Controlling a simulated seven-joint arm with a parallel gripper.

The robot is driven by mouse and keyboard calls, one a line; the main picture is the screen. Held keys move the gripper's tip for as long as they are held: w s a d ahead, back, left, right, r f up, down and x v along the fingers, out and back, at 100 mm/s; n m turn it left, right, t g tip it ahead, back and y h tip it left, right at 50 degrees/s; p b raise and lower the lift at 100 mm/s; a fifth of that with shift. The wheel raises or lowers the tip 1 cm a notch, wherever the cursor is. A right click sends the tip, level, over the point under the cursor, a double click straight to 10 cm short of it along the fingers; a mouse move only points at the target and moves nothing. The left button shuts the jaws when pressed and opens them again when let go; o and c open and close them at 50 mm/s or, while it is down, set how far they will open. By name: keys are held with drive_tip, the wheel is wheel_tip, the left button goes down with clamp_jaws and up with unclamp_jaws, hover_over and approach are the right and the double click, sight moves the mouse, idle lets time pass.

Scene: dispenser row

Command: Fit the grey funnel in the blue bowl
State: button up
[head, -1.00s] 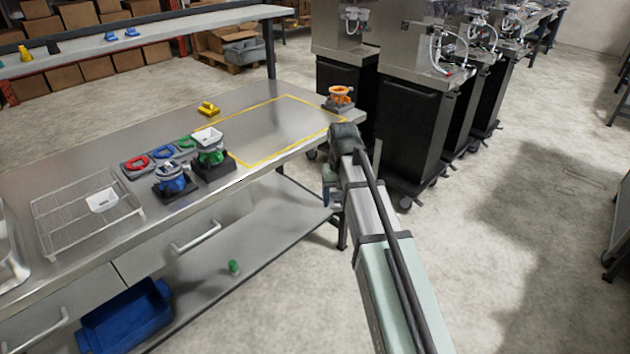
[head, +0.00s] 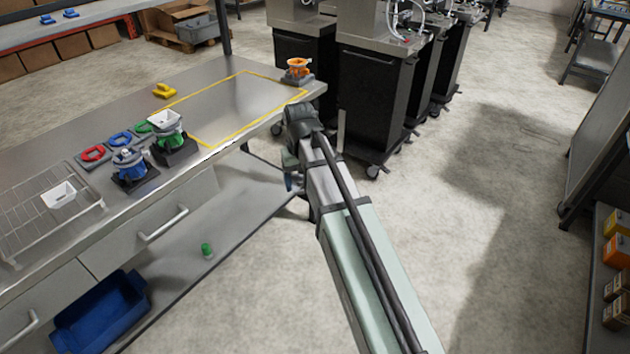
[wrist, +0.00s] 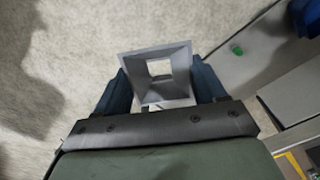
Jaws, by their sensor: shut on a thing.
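My gripper (wrist: 162,80) is shut on a grey funnel (wrist: 165,93), with a blue finger on each side of its square body. In the head view my gripper (head: 291,178) hangs in front of the bench's front edge, mostly hidden behind my arm; the funnel cannot be made out there. The blue bowl (head: 130,164) appears to be the blue round piece on a dark base near the bench's front edge, left of my gripper and well apart from it. Small parts on its top are too small to tell.
A green piece with a white funnel (head: 166,119) stands right of the blue one. Red (head: 93,153) and blue (head: 120,139) rings lie behind. An orange piece (head: 298,66) stands at the far corner. A wire rack (head: 30,215) is at left; a blue bin (head: 100,312) sits below.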

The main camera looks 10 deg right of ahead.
drive_tip(key=w+a+r+n, duration=0.1)
drive_tip(key=a+r, duration=0.2)
drive_tip(key=a, duration=0.8)
drive_tip(key=w+a+r+n, duration=0.1)
drive_tip(key=a+r, duration=0.2)
drive_tip(key=a, duration=0.8)
drive_tip(key=w+a+r+n, duration=0.1)
drive_tip(key=w+a+r, duration=0.15)
drive_tip(key=a, duration=0.85)
wheel_tip(320, 180, up, 8)
drive_tip(key=m, duration=0.9)
hover_over(124, 151)
drive_tip(key=shift+r, duration=0.1)
drive_tip(key=m, duration=0.4)
drive_tip(key=shift+m, duration=0.3)
drive_tip(key=shift+f, duration=1.9)
drive_tip(key=shift+f, duration=0.85)
drive_tip(key=o, duration=0.8)
drive_tip(key=shift+c, duration=0.2)
